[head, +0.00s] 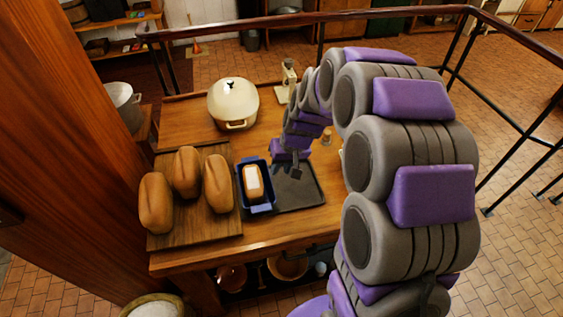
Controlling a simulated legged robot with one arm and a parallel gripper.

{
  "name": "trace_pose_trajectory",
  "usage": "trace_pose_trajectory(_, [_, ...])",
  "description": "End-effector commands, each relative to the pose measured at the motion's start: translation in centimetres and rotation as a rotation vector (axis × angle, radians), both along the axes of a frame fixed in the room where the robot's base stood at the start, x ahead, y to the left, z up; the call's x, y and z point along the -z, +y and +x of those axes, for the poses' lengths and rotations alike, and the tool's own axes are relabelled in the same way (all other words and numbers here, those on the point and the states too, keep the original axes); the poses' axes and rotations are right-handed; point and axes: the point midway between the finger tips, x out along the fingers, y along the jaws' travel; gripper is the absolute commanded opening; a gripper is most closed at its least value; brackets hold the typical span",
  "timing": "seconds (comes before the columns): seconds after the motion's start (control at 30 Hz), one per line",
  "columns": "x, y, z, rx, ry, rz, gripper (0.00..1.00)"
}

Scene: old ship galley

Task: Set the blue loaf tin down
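The blue loaf tin (243,188) is on the wooden table in the head view, between the bread board and a dark tray (312,197). It is upright and holds a brown loaf with a white top (253,182). My gripper (294,173) points down over the far left part of the dark tray, close to the tin's right side. I cannot tell whether it touches the tin, or whether its small dark fingers are open or shut. I cannot tell whether the tin rests fully on the table or overlaps the tray's left edge.
A wooden board (205,232) with three loaves (186,172) lies left of the tin. A cream lidded pot (233,104) and a cream scale-like object (288,82) stand farther back. A wooden post (75,130) and railing (375,13) border the table.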

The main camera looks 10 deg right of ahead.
Motion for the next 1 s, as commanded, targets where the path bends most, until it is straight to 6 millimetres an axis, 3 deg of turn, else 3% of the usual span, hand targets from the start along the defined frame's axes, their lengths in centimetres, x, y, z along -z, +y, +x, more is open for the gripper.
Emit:
trace_pose_trajectory(0.1, [-3.0,1.2,-4.5,-0.028,0.038,-0.018,0.28])
trace_pose_trajectory(0.3, [-6.4,1.5,-12.5,-0.054,0.123,-0.057,0.28])
trace_pose_trajectory(0.6, [-9.3,0.2,-25.1,-0.046,0.253,-0.142,0.28])
trace_pose_trajectory(0.7, [-9.7,-0.2,-28.5,-0.034,0.285,-0.173,0.28])
trace_pose_trajectory(0.83, [-9.9,-0.6,-31.8,-0.020,0.323,-0.200,0.28])
trace_pose_trajectory(1.0, [-9.9,-0.8,-33.4,-0.010,0.339,-0.215,0.28])
